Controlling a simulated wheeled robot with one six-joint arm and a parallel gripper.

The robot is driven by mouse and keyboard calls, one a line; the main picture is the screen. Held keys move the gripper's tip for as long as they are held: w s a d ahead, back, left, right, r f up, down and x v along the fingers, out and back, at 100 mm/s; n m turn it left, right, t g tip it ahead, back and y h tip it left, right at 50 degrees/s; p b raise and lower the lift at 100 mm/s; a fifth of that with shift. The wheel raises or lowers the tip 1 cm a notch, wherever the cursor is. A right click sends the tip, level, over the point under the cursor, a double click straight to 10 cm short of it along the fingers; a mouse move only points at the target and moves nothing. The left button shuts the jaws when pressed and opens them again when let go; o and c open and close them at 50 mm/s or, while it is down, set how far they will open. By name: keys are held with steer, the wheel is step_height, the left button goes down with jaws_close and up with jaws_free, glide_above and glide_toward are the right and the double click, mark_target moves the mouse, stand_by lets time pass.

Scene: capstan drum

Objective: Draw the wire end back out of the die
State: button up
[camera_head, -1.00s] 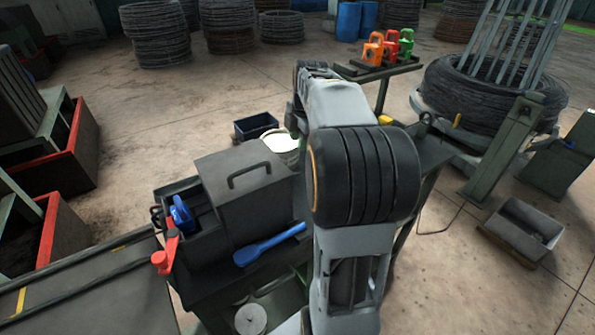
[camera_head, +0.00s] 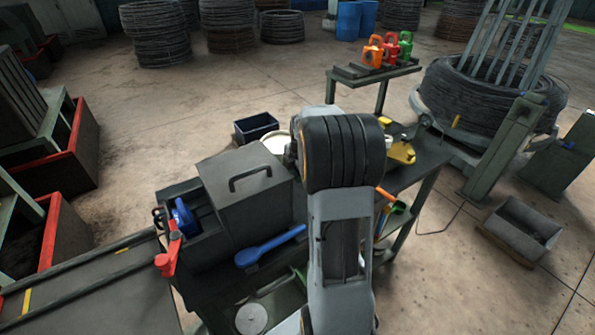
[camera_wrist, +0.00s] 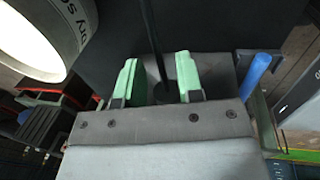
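In the wrist view my gripper (camera_wrist: 158,66) has its two pale green fingers apart. A thin dark rod-like length, possibly the wire (camera_wrist: 148,28), runs down from the top edge into the gap between them. A gap shows on its sides, so it does not look gripped. Its lower end meets a dark round spot between the fingers. I cannot make out the die in either view. In the head view my arm hides my gripper. A dark grey lidded box (camera_head: 235,205) with a handle on top stands on the bench left of my arm.
A yellow tool (camera_head: 401,153) sits on the bench right of my arm.

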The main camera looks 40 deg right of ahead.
steer(key=shift+f, duration=0.2)
steer(key=shift+c, duration=0.5)
jaws_close()
